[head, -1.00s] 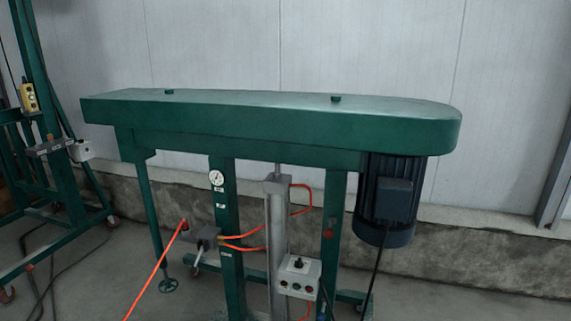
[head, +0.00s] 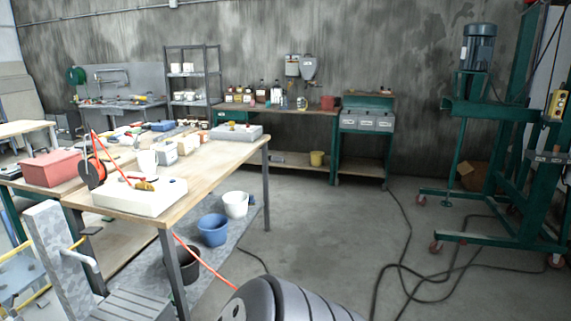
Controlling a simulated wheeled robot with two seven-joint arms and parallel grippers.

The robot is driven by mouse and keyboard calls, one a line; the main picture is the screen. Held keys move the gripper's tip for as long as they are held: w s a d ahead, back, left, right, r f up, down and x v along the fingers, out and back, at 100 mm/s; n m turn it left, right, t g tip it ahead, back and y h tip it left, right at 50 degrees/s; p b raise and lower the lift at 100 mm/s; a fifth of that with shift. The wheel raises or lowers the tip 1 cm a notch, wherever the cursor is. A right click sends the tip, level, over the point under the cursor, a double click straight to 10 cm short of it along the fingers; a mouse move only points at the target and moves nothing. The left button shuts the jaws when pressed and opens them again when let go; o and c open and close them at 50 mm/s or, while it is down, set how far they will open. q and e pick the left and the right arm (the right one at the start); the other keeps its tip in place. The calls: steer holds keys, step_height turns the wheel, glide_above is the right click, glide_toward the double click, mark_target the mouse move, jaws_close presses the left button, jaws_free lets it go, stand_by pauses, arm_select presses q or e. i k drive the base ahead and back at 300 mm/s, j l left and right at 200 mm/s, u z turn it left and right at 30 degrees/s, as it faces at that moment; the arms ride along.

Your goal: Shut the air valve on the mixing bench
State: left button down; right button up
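I cannot make out the air valve for certain. A long wooden-topped bench (head: 205,168) stands at the left of the head view, but I cannot tell if it is the mixing bench. On its near end is a white box (head: 125,200) with a small yellow part (head: 145,186) and a blue spot on top. An orange-red hose (head: 205,263) shows below the bench's near end and runs down to the right. Whether the yellow part is a valve handle is too small to tell. Neither of my grippers shows.
Buckets, one blue (head: 212,230) and one white (head: 235,204), stand beneath the bench. A red box (head: 52,167) is at left. A back workbench (head: 275,109) and shelf rack (head: 190,90) line the wall. A green wheeled frame (head: 500,150) and dark floor cables (head: 400,267) are at right.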

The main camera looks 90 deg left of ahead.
mark_target(136, 178)
steer(key=u, duration=2.05)
steer(key=i+j+u, duration=0.1)
steer(key=u, duration=0.35)
steer(key=i+j+u, duration=0.1)
steer(key=u, duration=0.3)
steer(key=i+u, duration=0.15)
steer(key=u, duration=0.3)
steer(key=i+u, duration=0.15)
steer(key=u, duration=0.3)
steer(key=i, duration=0.45)
